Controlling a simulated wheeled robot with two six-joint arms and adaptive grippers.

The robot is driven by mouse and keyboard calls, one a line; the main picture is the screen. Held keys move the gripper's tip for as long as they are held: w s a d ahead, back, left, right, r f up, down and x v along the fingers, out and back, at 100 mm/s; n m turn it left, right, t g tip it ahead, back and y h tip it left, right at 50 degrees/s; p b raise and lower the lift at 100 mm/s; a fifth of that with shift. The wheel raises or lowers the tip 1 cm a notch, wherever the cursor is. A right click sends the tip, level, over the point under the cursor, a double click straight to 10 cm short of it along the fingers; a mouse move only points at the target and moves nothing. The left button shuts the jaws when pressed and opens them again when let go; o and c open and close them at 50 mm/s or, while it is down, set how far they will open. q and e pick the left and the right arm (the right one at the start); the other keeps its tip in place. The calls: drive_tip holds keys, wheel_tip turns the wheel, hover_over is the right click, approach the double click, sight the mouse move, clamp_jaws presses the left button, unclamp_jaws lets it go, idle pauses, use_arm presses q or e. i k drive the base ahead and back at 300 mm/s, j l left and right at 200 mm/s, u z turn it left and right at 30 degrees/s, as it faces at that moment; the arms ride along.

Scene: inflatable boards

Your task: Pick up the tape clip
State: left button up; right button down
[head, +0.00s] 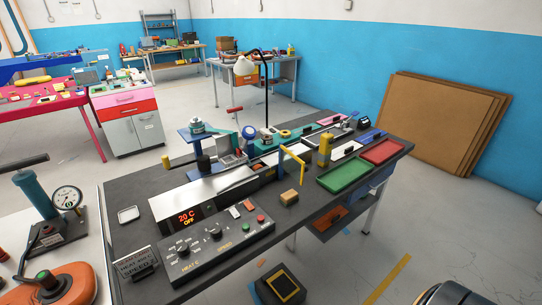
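I cannot make out the tape clip with certainty. Several small items sit on the dark workbench (130,240), and they are too small to tell apart well. A small yellow roll-like item (285,133) lies near the back edge of the bench. A small tan block (289,197) lies on the bench in front of a yellow bracket (293,157). Neither of my grippers is in view.
A control panel (215,248) with knobs and an orange display fills the bench's near end. Green (343,175) and red (383,151) trays sit at its right. A lamp (245,66) rises behind. A gauge pump (66,198) stands left.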

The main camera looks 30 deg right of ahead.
sight(239, 154)
drive_tip(key=l+u, duration=0.15)
drive_tip(key=l, duration=0.55)
drive_tip(key=l+u, duration=0.1)
drive_tip(key=l, duration=0.65)
drive_tip(key=l+u, duration=0.15)
drive_tip(key=l, duration=0.55)
drive_tip(key=l+u, duration=0.1)
drive_tip(key=l, duration=0.6)
drive_tip(key=k+l+u, duration=0.15)
drive_tip(key=l, duration=0.55)
drive_tip(key=i+j, duration=0.1)
drive_tip(key=j, duration=0.4)
drive_tip(key=i+j+z, duration=0.1)
drive_tip(key=j, duration=0.4)
drive_tip(key=i+j, duration=0.15)
drive_tip(key=j, duration=0.35)
drive_tip(key=i+j+z, duration=0.1)
drive_tip(key=j, duration=0.4)
